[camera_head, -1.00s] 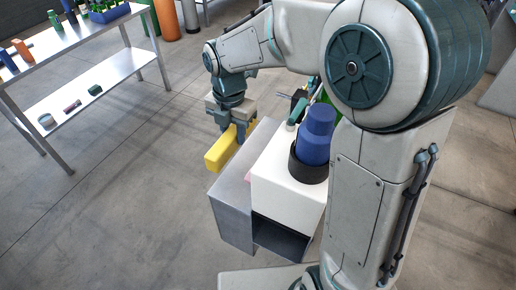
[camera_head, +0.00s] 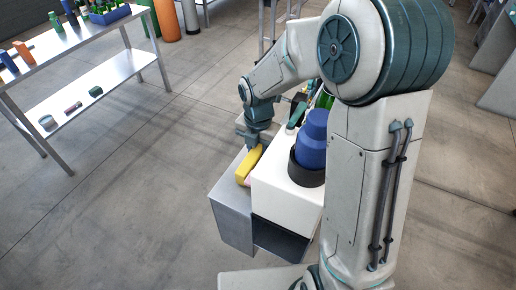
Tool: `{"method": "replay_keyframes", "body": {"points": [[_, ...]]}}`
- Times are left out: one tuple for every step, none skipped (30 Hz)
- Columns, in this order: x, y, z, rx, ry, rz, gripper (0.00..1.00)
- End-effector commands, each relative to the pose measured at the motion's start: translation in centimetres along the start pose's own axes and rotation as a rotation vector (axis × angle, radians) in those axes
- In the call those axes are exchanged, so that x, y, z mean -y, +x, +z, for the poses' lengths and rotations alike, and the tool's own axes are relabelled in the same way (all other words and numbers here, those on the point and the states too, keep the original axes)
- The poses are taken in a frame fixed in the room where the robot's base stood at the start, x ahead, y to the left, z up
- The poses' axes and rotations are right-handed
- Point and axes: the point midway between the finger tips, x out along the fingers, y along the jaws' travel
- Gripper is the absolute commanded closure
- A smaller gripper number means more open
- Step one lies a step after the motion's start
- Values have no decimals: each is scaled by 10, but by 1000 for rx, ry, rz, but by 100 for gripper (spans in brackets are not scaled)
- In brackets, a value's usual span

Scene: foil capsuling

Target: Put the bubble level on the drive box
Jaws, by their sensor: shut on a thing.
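The yellow bubble level (camera_head: 248,166) is a long bar, held in my gripper (camera_head: 256,146). My gripper is shut on it and points down. The level is over the top of the grey metal box (camera_head: 231,215), close beside the white box (camera_head: 287,190). I cannot tell whether it touches the grey surface. The frames do not settle which of these joined boxes is the drive box. My gripper's fingertips are partly hidden by the level and my wrist.
A blue cylinder (camera_head: 312,143) stands in a black ring (camera_head: 304,167) on the white box. Green bottles and small tools crowd behind it. A pinkish item shows beside the level. A metal table (camera_head: 117,65) with bottles stands at the left; the floor between is clear.

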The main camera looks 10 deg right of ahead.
Motion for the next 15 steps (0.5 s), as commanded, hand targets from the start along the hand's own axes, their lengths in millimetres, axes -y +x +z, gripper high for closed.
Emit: {"method": "replay_keyframes", "body": {"points": [[0, 1, 0, 0, 0, 0, 97], [0, 2, 0, 0, 0, 0, 97], [0, 3, 0, 0, 0, 0, 97], [0, 4, 0, 0, 0, 0, 67], [0, 3, 0, 0, 0, 0, 58], [0, 3, 0, 0, 0, 0, 48], [0, 3, 0, 0, 0, 0, 48], [0, 3, 0, 0, 0, 0, 48], [0, 3, 0, 0, 0, 0, 48], [0, 2, 0, 0, 0, 0, 48], [0, 2, 0, 0, 0, 0, 48], [0, 2, 0, 0, 0, 0, 48], [0, 2, 0, 0, 0, 0, 48], [0, 2, 0, 0, 0, 0, 48], [0, 1, 0, 0, 0, 0, 48]]}}
